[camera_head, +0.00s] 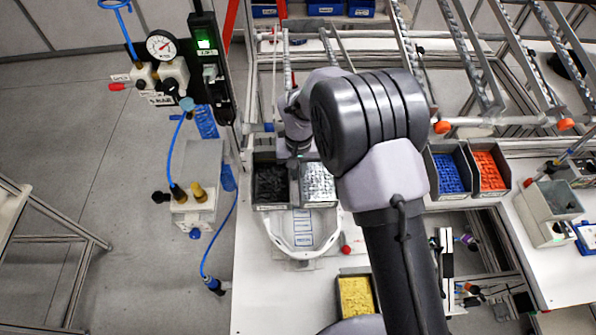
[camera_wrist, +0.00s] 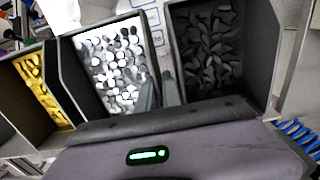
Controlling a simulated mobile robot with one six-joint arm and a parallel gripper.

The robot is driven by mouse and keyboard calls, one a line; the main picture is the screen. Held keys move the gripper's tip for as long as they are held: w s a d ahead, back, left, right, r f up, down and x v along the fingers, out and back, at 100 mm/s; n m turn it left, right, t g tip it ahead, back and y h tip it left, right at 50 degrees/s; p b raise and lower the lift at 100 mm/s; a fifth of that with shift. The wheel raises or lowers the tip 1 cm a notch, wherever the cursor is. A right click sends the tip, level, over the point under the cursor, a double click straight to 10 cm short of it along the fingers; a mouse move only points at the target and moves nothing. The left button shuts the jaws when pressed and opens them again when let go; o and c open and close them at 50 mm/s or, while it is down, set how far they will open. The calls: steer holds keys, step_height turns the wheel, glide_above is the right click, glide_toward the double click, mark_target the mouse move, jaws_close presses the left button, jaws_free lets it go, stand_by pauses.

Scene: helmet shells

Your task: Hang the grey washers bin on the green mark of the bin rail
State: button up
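The grey washers bin (camera_head: 318,205) is a dark bin full of pale grey washers, standing on the white bench left of my arm. In the wrist view the washers bin (camera_wrist: 75,40) fills the middle. My gripper (camera_head: 297,152) is low at the back of this bin, near its border with the bin of black parts. In the wrist view my gripper's two fingers (camera_wrist: 160,92) stand a little apart beside the bin's right wall; whether they press on it is unclear. The green mark does not show; my arm hides part of the rail (camera_head: 500,121).
The bin of black parts (camera_head: 271,205) is close on the left. Blue (camera_head: 447,172) and orange (camera_head: 489,170) parts bins are at right, below the rail. A white helmet shell (camera_head: 302,237) lies in front. A yellow parts bin (camera_head: 356,296) is nearer. A gauge stand is at left.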

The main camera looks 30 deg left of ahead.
steer(key=o, duration=0.3)
